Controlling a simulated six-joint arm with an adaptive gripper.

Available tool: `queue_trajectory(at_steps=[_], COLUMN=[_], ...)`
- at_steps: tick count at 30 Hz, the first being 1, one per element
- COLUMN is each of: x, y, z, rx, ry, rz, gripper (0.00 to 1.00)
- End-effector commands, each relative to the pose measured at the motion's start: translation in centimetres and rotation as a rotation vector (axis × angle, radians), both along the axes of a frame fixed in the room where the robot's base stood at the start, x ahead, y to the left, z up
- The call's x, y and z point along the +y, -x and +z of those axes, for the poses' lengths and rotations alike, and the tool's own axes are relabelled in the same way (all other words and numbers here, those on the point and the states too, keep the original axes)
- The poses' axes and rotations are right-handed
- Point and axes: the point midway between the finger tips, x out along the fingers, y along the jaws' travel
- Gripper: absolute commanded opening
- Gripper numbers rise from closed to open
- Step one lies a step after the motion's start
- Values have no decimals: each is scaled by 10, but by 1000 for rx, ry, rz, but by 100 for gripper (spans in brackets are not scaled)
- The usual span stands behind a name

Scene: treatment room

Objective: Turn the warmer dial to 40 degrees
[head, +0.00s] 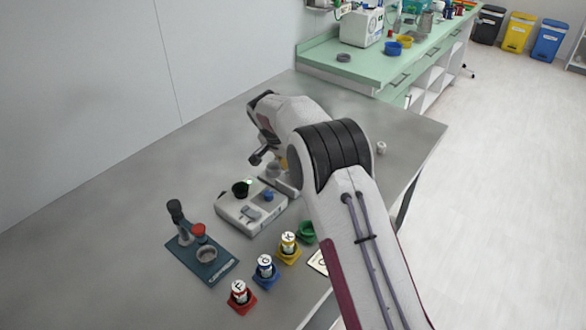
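A light grey box-shaped device (252,212), which looks like the warmer, sits on the grey table. It has a black round knob (240,189) at its back left and a small blue knob (268,196) on the right. I cannot tell which knob is the warmer dial, and no scale or number is readable. My gripper (261,157) is just behind and above the device, partly hidden by my own arm. Its dark finger parts show only in small part. I cannot tell whether it is open or touching anything.
A dark teal stand (203,257) with a red-topped part is left of the device. A small white item (381,148) lies right. The table's left side is clear.

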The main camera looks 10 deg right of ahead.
Motion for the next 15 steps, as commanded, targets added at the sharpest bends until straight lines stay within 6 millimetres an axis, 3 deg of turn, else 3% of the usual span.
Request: queue_trajectory(at_steps=[5,15], x=[5,32], y=[6,36], z=[18,18], rx=[-2,3], ry=[-1,1], rz=[1,1], gripper=[36,36])
